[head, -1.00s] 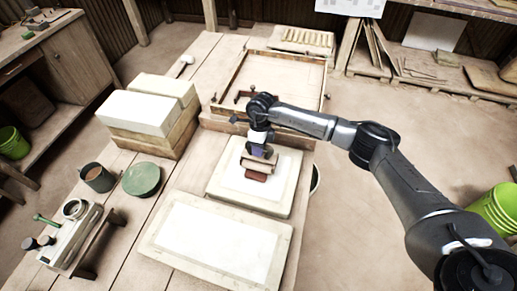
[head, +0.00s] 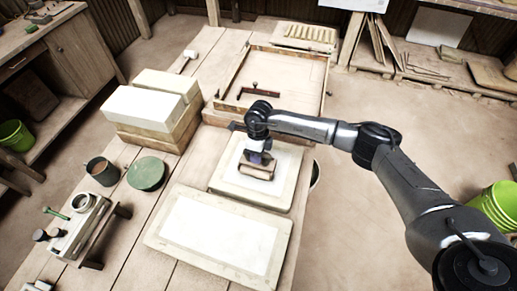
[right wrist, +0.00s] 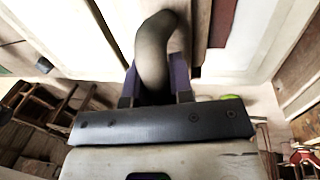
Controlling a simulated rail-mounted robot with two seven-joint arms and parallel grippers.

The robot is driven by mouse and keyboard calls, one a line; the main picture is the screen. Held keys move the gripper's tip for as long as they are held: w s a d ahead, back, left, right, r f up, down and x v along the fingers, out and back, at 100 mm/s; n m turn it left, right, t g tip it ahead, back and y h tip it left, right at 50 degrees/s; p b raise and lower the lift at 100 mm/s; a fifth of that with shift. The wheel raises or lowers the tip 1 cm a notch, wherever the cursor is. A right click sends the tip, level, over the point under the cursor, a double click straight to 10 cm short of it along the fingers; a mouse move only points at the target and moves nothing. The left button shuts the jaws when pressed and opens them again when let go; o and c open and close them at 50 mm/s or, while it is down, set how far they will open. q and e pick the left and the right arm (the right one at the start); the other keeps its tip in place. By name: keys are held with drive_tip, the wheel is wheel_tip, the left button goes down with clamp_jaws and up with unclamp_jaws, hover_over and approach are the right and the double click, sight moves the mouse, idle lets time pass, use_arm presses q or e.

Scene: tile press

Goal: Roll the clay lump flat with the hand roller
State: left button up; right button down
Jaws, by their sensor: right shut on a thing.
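In the right wrist view the roller's grey-brown curved handle (right wrist: 154,50) sits between the purple fingers. A tan strip of the roller shows beside it. The clay lump shows in the right wrist view as a reddish-brown strip (right wrist: 222,22) on the white surface, just beyond the roller. In the head view the roller and gripper hide the clay. I cannot tell whether the roller touches it. My left gripper is not in view.
A second white-topped slab (head: 165,245) lies nearer on the table. White blocks on wood (head: 140,108) stand at left, with a green disc (head: 146,174) and a dark mug (head: 102,172). A wooden frame tray (head: 325,85) lies behind. Open floor is at right.

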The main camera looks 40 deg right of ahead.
drive_tip(key=shift+s+a+f, duration=0.15)
drive_tip(key=shift+f, duration=0.1)
drive_tip(key=shift+r, duration=0.1)
drive_tip(key=shift+a+r+p, duration=0.1)
drive_tip(key=shift+r+p, duration=0.45)
drive_tip(key=shift+r, duration=0.05)
drive_tip(key=p+v, duration=0.1)
drive_tip(key=v, duration=0.1)
drive_tip(key=p+v, duration=0.1)
drive_tip(key=v, duration=0.1)
drive_tip(key=a+p+v, duration=0.1)
drive_tip(key=p+v, duration=0.1)
drive_tip(key=shift+s+d, duration=0.1)
drive_tip(key=shift+s, duration=0.25)
